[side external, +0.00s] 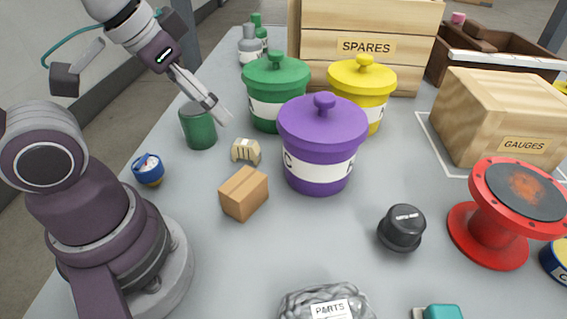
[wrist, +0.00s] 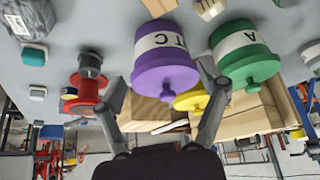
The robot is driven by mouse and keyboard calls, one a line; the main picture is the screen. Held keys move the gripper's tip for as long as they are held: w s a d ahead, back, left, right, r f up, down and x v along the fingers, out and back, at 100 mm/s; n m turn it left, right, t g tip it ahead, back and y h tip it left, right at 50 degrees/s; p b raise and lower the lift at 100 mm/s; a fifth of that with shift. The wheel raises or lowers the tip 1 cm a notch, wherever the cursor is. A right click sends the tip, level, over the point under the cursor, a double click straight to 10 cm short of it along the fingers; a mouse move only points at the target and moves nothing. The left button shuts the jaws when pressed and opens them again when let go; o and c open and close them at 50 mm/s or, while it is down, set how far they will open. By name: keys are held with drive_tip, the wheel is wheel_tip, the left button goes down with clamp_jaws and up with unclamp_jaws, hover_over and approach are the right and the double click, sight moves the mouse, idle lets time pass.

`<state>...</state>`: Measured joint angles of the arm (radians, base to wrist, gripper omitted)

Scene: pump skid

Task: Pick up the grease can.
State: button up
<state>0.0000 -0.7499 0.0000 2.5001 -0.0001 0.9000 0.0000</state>
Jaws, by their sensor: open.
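No label reading grease is legible, so I cannot tell for sure which thing is the grease can. Can-like things are a plain green cylinder (side external: 198,127) at the left, a blue-and-yellow can (side external: 556,262) cut off at the right edge, and a short black pot (side external: 401,229) with small unreadable lettering. My gripper (side external: 221,110) is above the table, in the picture beside the green cylinder's upper right. In the wrist view, my gripper (wrist: 162,88) has its fingers spread and empty, with a purple lidded canister (wrist: 164,58) seen beyond them.
Green (side external: 275,90) and yellow (side external: 363,90) lidded canisters stand near the purple one. A red spool (side external: 490,235) and GAUGES crate (side external: 500,115) stand right. The front middle is partly clear.

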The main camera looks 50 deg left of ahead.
drive_tip(key=o, duration=0.4)
drive_tip(key=shift+c, duration=0.2)
drive_tip(key=n+g+y, duration=0.4)
drive_tip(key=n+g, duration=0.2)
drive_tip(key=n, duration=1.2)
hover_over(195, 118)
drive_tip(key=w, duration=0.2)
drive_tip(key=f, duration=0.8)
drive_tip(key=shift+s+a, duration=0.25)
drive_tip(key=shift+y, duration=0.3)
drive_tip(key=x, duration=1)
drive_tip(key=shift+w+d+f, duration=0.1)
drive_tip(key=shift+w+f, duration=0.05)
